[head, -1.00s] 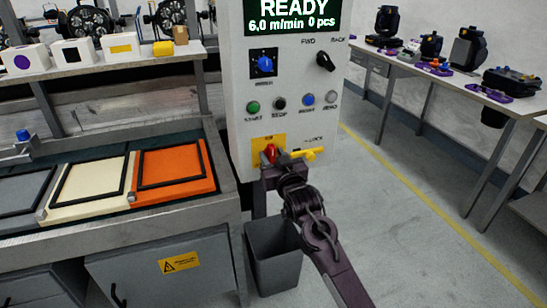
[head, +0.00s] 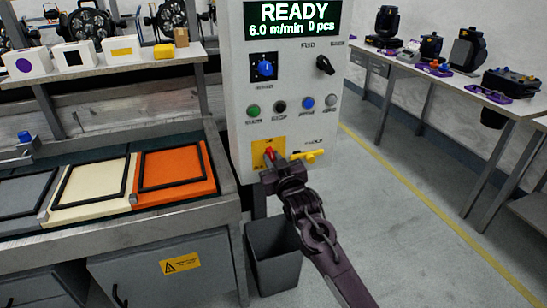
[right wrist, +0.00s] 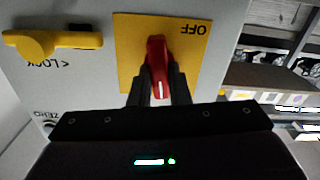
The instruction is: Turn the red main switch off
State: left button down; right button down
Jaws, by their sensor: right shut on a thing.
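The red main switch (head: 269,153) sits on a yellow plate (head: 257,150) low on the grey control panel (head: 236,110). In the right wrist view the red handle (right wrist: 157,66) stands between the two fingers of my right gripper (right wrist: 160,88), which is shut on it. The plate there shows the word OFF, upside down in this view, to the right of the handle's upper end. In the head view my right gripper (head: 271,168) covers the lower part of the switch. My left gripper is not in view.
A yellow lever (head: 307,156) sticks out just right of the switch, marked LOCK. Above are several push buttons, a blue dial (head: 265,66), a black knob (head: 325,65) and a display (head: 292,20) reading READY. A grey bin (head: 273,255) stands below.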

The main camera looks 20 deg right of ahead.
jog(key=n+p, duration=0.3)
jog(key=n, duration=0.2)
jog(key=shift+a+r+n, duration=0.1)
jog(key=shift+n, duration=0.2)
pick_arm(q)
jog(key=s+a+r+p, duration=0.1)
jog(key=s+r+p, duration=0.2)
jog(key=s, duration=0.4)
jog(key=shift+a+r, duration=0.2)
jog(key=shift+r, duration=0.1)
pick_arm(e)
jog(key=n, duration=1)
jog(key=shift+a+f, duration=0.15)
jog(key=shift+f, duration=0.25)
jog(key=shift+n, duration=0.4)
jog(key=c, duration=1.4)
grip_release()
jog(key=shift+o, duration=0.2)
jog(key=shift+s, duration=0.1)
